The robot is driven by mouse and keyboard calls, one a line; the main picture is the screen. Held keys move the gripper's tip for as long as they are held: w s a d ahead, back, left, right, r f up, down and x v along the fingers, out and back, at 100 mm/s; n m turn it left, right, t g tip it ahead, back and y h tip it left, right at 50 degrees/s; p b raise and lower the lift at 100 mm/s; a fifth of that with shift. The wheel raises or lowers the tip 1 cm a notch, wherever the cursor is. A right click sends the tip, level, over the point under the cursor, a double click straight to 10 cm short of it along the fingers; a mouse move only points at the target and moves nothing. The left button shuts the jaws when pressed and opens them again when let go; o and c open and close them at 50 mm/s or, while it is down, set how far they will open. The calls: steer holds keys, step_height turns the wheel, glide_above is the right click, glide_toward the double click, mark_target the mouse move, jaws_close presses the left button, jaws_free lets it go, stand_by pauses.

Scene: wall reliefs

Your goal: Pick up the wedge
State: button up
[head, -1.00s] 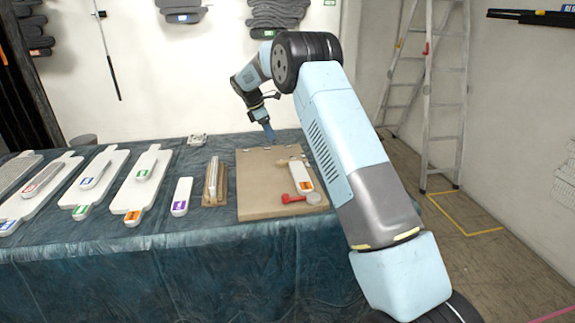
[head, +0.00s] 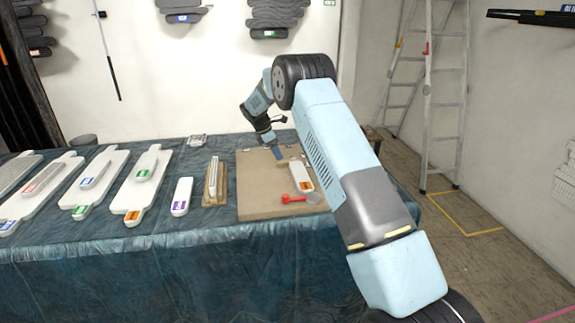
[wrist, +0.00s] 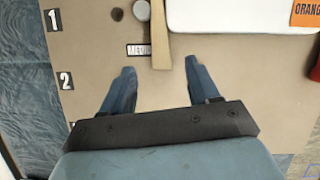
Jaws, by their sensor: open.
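A narrow tan wooden strip (wrist: 161,35), which looks like the wedge, lies on the brown board (wrist: 90,25) in the wrist view. Its near end reaches the gap between my gripper's fingertips (wrist: 159,65); the far end runs out of the frame. My gripper is open and empty, with one finger on each side of that end and apart from it. In the head view my gripper (head: 277,153) is low over the back of the board (head: 260,200). I cannot make out the wedge clearly there.
A white block with an orange label (head: 301,175) lies right of the wedge. A red-handled tool (head: 295,198) lies in front of it. A small round pale object (wrist: 141,10) is close left of the wedge. White paddle-shaped boards (head: 142,187) cover the table's left.

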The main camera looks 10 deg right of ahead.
mark_target(281, 162)
steer(key=shift+x, duration=2.5)
steer(key=shift+a, duration=0.15)
steer(key=shift+c, duration=0.2)
steer(key=shift+f, duration=0.1)
steer(key=c, duration=1.1)
steer(key=shift+o, duration=0.2)
steer(key=shift+r, duration=0.25)
steer(key=r, duration=0.3)
steer(key=shift+s+r, duration=0.2)
steer(key=shift+s, duration=0.05)
steer(key=s+d+r, duration=0.1)
steer(key=s+r, duration=0.8)
steer(key=s, duration=0.4)
steer(key=shift+s, duration=0.25)
